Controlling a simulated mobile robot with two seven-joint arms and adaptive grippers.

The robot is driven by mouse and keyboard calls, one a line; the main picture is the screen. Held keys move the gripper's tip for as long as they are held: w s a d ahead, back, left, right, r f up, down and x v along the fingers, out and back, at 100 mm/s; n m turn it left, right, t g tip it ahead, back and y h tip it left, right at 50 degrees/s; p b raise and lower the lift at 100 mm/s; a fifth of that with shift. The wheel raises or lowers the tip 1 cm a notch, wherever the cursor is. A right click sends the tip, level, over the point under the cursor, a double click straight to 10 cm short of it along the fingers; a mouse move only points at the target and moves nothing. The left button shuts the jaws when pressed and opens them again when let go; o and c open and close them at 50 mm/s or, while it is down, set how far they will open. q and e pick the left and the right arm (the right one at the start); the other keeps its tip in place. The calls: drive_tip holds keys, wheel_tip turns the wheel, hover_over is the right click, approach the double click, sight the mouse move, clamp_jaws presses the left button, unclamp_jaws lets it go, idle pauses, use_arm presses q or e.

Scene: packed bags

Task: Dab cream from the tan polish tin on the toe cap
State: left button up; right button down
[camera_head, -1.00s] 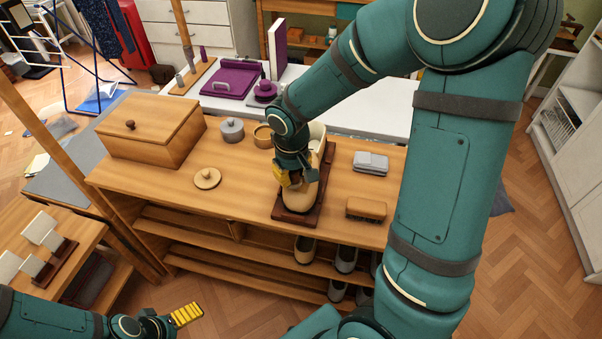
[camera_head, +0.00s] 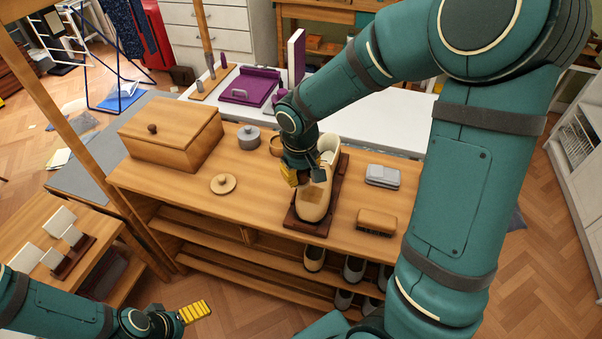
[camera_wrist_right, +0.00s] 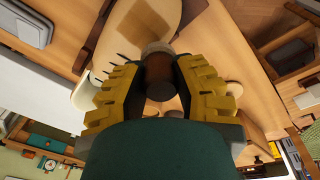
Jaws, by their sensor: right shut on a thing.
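The cream-coloured shoe (camera_head: 313,203) lies on a dark brown stand (camera_head: 305,226) on the bench, toe toward me. My right gripper (camera_head: 303,178) is at the shoe's left side, near the toe. In the right wrist view, the right gripper (camera_wrist_right: 160,88) is shut on a short brown cylindrical dauber (camera_wrist_right: 160,76) with a pale end. The shoe is a pale shape (camera_wrist_right: 112,52) beyond it. The round tan tin (camera_head: 275,146) is behind the right gripper, partly hidden. A tan knobbed lid (camera_head: 223,184) lies left of it. My left gripper (camera_head: 195,312) is low at left; its opening is unclear.
A wooden box (camera_head: 170,138) and a grey knobbed tin (camera_head: 248,138) stand to the left. A silver-grey case (camera_head: 382,176) and a brush (camera_head: 376,221) lie right of the shoe. The bench front between lid and stand is clear.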

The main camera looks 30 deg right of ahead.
drive_tip(key=shift+s+a+r+p, duration=0.1)
drive_tip(key=shift+r+p, duration=0.5)
drive_tip(key=shift+r, duration=0.55)
drive_tip(key=shift+s+a+r+p, duration=0.1)
drive_tip(key=shift+r+p, duration=1)
drive_tip(key=shift+r, duration=0.45)
drive_tip(key=shift+f, duration=0.1)
